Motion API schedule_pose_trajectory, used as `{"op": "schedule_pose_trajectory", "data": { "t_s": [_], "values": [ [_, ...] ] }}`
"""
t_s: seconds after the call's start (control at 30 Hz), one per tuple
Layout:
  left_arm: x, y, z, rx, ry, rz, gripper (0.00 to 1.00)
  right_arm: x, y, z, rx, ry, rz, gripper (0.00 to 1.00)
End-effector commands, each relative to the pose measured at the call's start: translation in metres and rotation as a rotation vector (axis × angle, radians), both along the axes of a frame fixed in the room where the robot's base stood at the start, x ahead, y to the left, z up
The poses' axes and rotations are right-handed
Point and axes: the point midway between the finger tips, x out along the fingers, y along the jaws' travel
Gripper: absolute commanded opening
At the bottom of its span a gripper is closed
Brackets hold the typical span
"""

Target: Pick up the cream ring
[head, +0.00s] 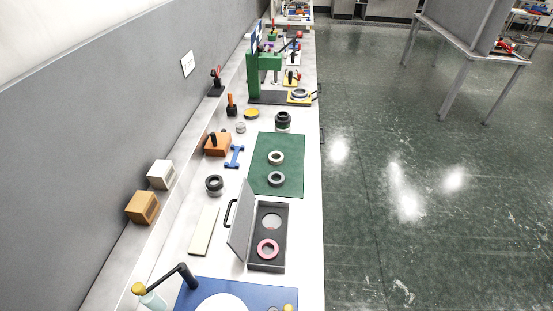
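The cream ring (270,158) lies flat on the dark green mat (290,143) on the long white bench. A greyer ring (270,180) lies on the same mat, a little nearer to me and apart from it. Nothing touches or covers the cream ring. Neither of my grippers shows in the head view.
Nearer stands an open dark case (286,232) with a pink ring (260,250) inside and its lid raised leftward. Left of the mat are a blue piece (235,157), an orange block (218,146) and a black ring-shaped part (214,182). A green press (253,78) stands farther back.

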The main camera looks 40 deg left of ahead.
Motion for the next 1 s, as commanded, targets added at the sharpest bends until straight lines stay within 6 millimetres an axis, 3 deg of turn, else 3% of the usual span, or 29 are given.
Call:
{"op": "schedule_pose_trajectory", "data": {
  "t_s": [0.23, 0.73, 1.0],
  "values": [
    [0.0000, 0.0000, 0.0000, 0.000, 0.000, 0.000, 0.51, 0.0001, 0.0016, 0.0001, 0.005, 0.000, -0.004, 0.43],
    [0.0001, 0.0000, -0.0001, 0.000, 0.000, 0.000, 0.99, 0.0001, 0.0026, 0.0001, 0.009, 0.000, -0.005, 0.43],
    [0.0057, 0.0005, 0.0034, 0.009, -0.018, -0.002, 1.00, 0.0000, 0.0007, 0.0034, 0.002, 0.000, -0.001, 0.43]
  ]
}}
